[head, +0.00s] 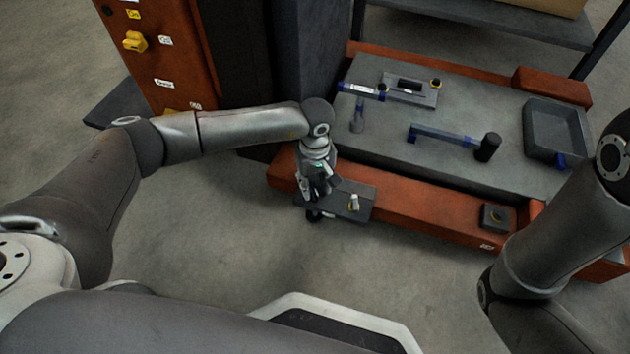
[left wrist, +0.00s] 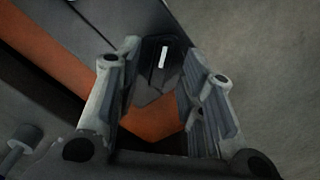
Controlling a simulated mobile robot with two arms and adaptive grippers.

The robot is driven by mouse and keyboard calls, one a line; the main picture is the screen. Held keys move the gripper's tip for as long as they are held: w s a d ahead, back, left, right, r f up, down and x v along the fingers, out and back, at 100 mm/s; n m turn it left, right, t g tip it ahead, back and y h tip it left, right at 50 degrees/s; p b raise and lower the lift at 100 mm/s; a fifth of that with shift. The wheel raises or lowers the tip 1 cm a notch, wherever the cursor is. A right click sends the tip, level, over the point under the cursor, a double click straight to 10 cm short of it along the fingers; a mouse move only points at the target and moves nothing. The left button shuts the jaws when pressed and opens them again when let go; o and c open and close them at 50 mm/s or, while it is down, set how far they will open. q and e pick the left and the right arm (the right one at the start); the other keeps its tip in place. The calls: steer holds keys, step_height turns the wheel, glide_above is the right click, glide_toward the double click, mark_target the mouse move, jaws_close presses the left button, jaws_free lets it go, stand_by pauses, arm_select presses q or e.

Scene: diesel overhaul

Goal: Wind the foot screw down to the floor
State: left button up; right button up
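In the left wrist view a dark knob with a white stripe (left wrist: 162,57), which looks like the foot screw, sits between the tips of my left gripper (left wrist: 163,62). The fingers stand apart, with gaps visible beside the knob. In the head view my left gripper (head: 315,188) points down at the left end of a grey bracket plate (head: 350,213) on the front of the orange frame. A dark round part (head: 315,215) shows below it, mostly hidden by the gripper and plate. The screw's lower end and the floor under it are hidden. My right gripper is out of view.
The orange frame (head: 430,213) carries a grey top (head: 400,160) with a blue-handled tool (head: 440,135), a dark cylinder (head: 487,147) and a grey tray (head: 555,135). An orange cabinet (head: 165,60) stands at the back left. The floor in front is clear.

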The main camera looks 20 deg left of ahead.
arm_select(q)
steer(key=shift+f, duration=0.55)
jaws_close()
steer(key=shift+f+m+b, duration=0.15)
steer(key=shift+m+b, duration=0.8)
steer(key=shift+m, duration=1.35)
steer(key=shift+f+m+b, duration=0.1)
steer(key=shift+m+b, duration=0.5)
steer(key=shift+b, duration=0.05)
steer(key=shift+c, duration=2.3)
jaws_free()
steer(key=shift+m, duration=0.5)
steer(key=o, duration=0.6)
